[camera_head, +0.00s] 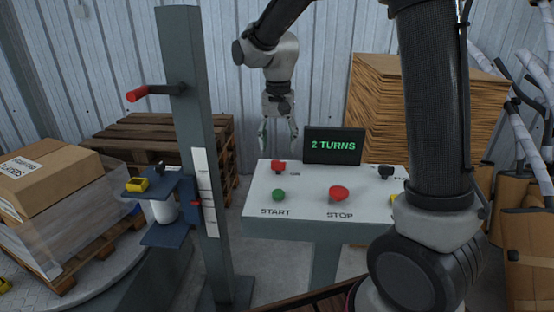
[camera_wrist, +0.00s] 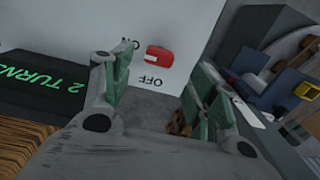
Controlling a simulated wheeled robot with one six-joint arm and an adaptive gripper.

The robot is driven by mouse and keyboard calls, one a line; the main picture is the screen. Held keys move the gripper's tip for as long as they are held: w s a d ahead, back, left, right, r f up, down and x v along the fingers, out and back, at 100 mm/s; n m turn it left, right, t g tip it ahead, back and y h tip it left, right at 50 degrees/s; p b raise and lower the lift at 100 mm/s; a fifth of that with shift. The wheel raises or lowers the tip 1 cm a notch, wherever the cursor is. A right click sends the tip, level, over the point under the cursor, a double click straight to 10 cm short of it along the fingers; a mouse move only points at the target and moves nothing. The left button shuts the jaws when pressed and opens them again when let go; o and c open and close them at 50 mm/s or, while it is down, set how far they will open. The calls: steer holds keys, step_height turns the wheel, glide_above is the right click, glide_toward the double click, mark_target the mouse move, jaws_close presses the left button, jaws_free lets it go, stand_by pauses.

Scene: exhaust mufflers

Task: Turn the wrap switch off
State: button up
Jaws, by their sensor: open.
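The control panel (camera_head: 300,226) has a white sloped top. A red switch (camera_head: 278,164) sits at its back left; it also shows in the wrist view as a red knob (camera_wrist: 160,58) beside the printed word OFF. Which way the switch is set is hard to tell. My gripper (camera_head: 279,147) points down behind the panel's back left edge, close to the red switch. Its two fingers are spread with nothing between them. In the wrist view, the fingertips (camera_wrist: 158,76) stand on either side of the switch and appear apart from it.
A display (camera_head: 333,146) reading 2 TURNS stands right of my gripper. A green START button (camera_head: 278,195), a red STOP button (camera_head: 339,193) and a black knob (camera_head: 385,172) are on the panel. A grey mast (camera_head: 205,150) with a red handle (camera_head: 138,94) rises at the left.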

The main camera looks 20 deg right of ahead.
mark_target(279, 161)
step_height(279, 161, down, 6)
steer(key=shift+r, duration=0.1)
steer(key=c, duration=1)
